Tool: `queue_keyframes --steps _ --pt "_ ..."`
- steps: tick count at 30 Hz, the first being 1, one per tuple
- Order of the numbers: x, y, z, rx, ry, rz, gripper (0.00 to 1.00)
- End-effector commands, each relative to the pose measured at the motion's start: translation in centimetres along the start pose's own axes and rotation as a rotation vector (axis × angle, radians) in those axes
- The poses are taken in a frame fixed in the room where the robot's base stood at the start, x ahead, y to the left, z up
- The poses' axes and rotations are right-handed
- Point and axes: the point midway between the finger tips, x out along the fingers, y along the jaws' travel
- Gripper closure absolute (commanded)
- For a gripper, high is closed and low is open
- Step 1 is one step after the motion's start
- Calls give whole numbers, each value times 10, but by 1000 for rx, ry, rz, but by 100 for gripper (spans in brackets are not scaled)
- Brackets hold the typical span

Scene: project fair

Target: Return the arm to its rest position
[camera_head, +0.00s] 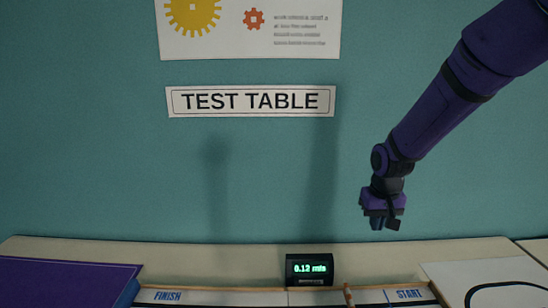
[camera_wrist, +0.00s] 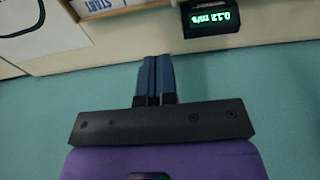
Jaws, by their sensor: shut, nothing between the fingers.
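My purple arm reaches in from the upper right in the head view, and my gripper (camera_head: 383,221) hangs above the back of the table, in front of the teal wall. In the wrist view, the fingers of my gripper (camera_wrist: 155,62) lie side by side with nothing between them. They are shut. The fingertips point toward the table's back edge and touch nothing that I can see.
A pale table (camera_head: 215,250) runs along the bottom. On it are a black display (camera_head: 310,270) reading 0.12 m/s, a track strip (camera_head: 215,298) marked FINISH and START, a purple board (camera_head: 60,280) and a white sheet (camera_head: 490,280). The space around my gripper is free.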

Motion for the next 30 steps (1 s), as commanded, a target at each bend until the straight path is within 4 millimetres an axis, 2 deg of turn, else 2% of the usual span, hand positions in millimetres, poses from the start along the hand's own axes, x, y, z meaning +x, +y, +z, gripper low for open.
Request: queue_keyframes --steps 1,6,15,24,30 --pt "-20 4 7 1 20 1 100" --pt "-72 13 32 3 69 2 100" --pt "-148 27 91 6 153 2 100" --pt "-200 38 162 8 237 -3 100" --pt "-220 43 210 7 291 -8 100"
